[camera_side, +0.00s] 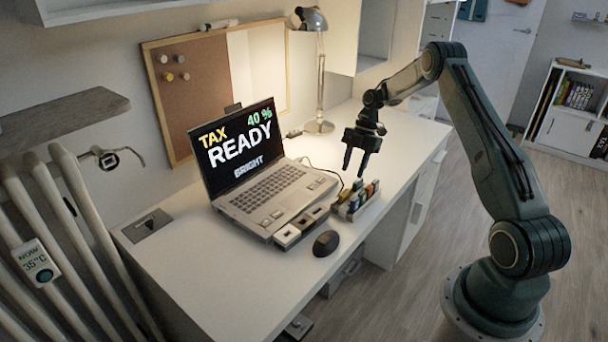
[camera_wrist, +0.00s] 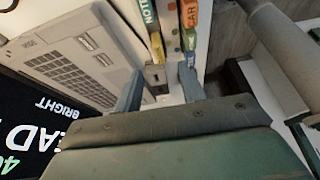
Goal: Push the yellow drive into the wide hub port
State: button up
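My gripper (camera_side: 356,172) is open and points down, above the far side of the drive rack in the side view. In the wrist view its two fingers (camera_wrist: 159,84) stand apart, with nothing clearly held between them. A small yellow piece (camera_wrist: 157,46), perhaps the yellow drive, shows just beyond the fingers. A grey block with a dark opening (camera_wrist: 155,76) lies below in the gap; I cannot tell what it is. The pale hub (camera_side: 290,236) with dark ports lies along the laptop's front edge. I cannot tell which port is the wide one.
The rack (camera_side: 347,217) holds several coloured drives, some labelled. The open laptop (camera_side: 270,190) stands left of it. A black mouse (camera_side: 326,243) sits near the hub. A lamp (camera_side: 320,126) stands behind. The desk's front left (camera_side: 215,285) is clear.

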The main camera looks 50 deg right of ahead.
aim_at(345, 191)
jog(key=shift+x, duration=1.35)
jog(key=shift+x, duration=2.65)
jog(key=shift+w+r, duration=0.1)
grip_shut()
